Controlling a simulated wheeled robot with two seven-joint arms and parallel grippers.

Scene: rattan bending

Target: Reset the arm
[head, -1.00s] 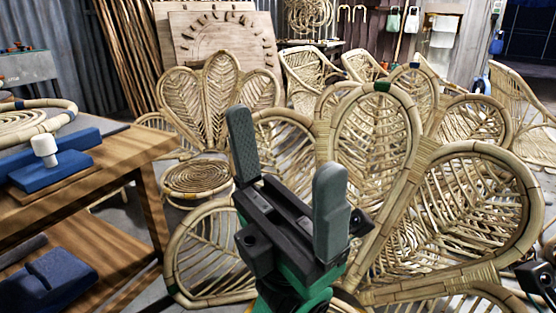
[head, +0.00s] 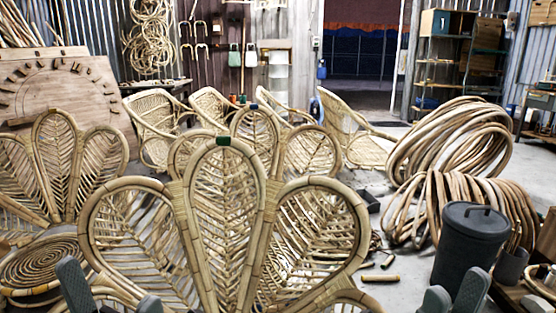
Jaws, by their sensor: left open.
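My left gripper (head: 112,292) shows at the bottom left of the head view. Its two grey fingers stand apart with nothing between them, in front of a rattan chair back. My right gripper (head: 454,296) shows at the bottom right, below the dark bin. Its two grey fingertips stand apart and I see nothing held between them. The bodies of both grippers and both arms are cut off by the lower edge.
A large petal-shaped rattan chair back (head: 225,225) fills the near middle. Another rattan chair (head: 65,165) stands left. A dark lidded bin (head: 468,250) and coiled rattan (head: 455,150) stand right. Loose short pieces (head: 381,278) lie on the grey floor (head: 400,262).

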